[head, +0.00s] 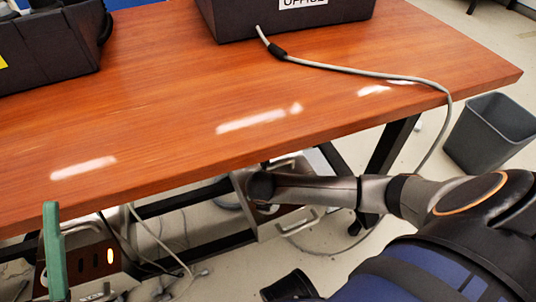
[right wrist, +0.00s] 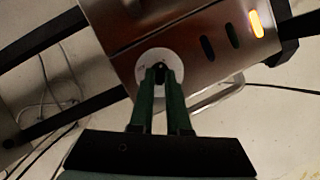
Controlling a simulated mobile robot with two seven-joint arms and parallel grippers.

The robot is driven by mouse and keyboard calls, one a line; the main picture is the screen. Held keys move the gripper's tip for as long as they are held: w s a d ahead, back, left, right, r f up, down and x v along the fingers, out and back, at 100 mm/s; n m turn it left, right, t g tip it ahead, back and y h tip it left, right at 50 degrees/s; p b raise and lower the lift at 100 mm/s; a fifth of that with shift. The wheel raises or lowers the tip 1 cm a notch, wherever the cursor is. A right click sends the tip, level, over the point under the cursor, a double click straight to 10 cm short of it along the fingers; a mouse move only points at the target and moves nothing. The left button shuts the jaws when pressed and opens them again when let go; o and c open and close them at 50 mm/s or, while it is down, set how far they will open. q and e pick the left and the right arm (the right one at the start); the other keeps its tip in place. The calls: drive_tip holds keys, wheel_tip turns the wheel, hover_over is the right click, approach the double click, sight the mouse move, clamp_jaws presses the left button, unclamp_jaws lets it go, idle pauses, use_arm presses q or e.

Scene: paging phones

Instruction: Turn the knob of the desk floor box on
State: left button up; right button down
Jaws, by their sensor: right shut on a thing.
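In the right wrist view the floor box (right wrist: 190,45) shows a brown and steel face, tilted in the picture, with a metal handle below. It has dark slots and one slot glowing orange. A small dark knob (right wrist: 160,69) sits on a white round plate. My right gripper (right wrist: 161,74) is shut on the knob, its green fingers on either side. In the head view my right arm reaches to a floor box (head: 285,219) under the desk, and my right fingers are hidden. One green finger of my left gripper (head: 53,252) shows at lower left; its opening cannot be told.
The wooden desk (head: 190,100) spans the head view, bearing a dark box marked OFFICE (head: 290,20) and another dark box (head: 45,50). A second slotted panel with an orange light (head: 86,262) is at lower left. Cables hang below. A grey bin (head: 490,132) stands right.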

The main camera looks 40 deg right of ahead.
drive_tip(key=shift+w+a+m+g+h, duration=0.15)
drive_tip(key=shift+m+g+h, duration=0.15)
drive_tip(key=shift+m, duration=1)
drive_tip(key=c, duration=0.9)
unclamp_jaws()
use_arm(q)
wheel_tip(320, 180, up, 7)
drive_tip(key=p, duration=0.6)
drive_tip(key=shift+s+a+f, duration=0.15)
drive_tip(key=shift+a+f, duration=0.05)
drive_tip(key=shift+a, duration=0.2)
use_arm(e)
drive_tip(key=v, duration=1.2)
drive_tip(key=shift+r, duration=0.35)
use_arm(q)
drive_tip(key=shift+r+t, duration=0.1)
drive_tip(key=shift+t, duration=0.2)
drive_tip(key=shift+n, duration=0.3)
